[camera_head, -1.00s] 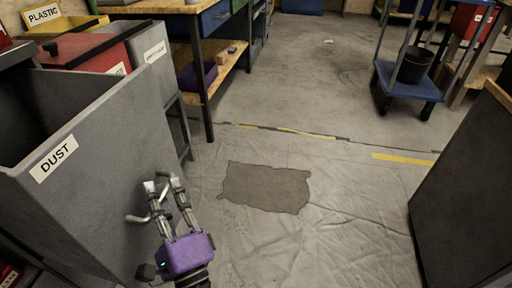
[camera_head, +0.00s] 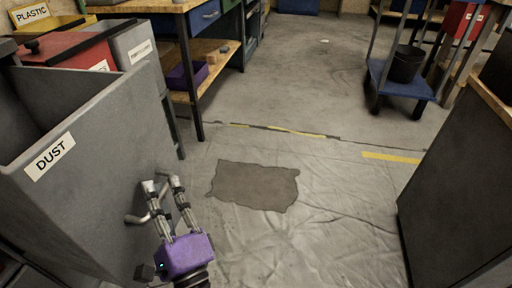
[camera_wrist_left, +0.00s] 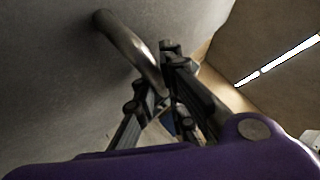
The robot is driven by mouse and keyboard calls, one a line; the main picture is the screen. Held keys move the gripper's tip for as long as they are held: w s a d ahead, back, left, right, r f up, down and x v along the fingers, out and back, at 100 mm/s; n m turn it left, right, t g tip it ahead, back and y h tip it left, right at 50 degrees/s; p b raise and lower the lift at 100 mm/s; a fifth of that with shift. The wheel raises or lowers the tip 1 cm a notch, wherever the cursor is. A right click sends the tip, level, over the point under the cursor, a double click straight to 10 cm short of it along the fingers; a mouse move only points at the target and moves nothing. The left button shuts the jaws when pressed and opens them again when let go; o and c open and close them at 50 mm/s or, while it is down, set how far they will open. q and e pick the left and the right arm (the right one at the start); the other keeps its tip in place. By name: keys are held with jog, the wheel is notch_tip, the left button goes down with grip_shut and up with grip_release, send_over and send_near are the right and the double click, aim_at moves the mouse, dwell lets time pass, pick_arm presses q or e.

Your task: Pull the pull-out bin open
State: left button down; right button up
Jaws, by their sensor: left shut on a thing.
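The pull-out bin (camera_head: 90,210) is a grey open-topped box labelled DUST, at the left in the head view. It stands out from its frame, and its hollow inside shows. Its bent metal handle (camera_head: 133,218) sits on the face turned toward my left gripper (camera_head: 162,184). The left gripper, with a purple body, is shut on the handle. In the left wrist view, the curved handle (camera_wrist_left: 130,42) runs from the grey face to the dark fingers (camera_wrist_left: 165,95); the exact contact is partly hidden. My right gripper is not in view.
A red-lidded bin (camera_head: 65,50) and a PLASTIC bin (camera_head: 35,20) stand behind. A workbench (camera_head: 198,110) is beyond. A dark cabinet (camera_head: 460,190) stands at the right, and a blue trolley (camera_head: 400,85) at the far right. The sheeted floor between is clear, with a flat dark patch (camera_head: 254,186).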

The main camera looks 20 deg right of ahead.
pick_arm(q)
jog(key=c, duration=1.8)
grip_release()
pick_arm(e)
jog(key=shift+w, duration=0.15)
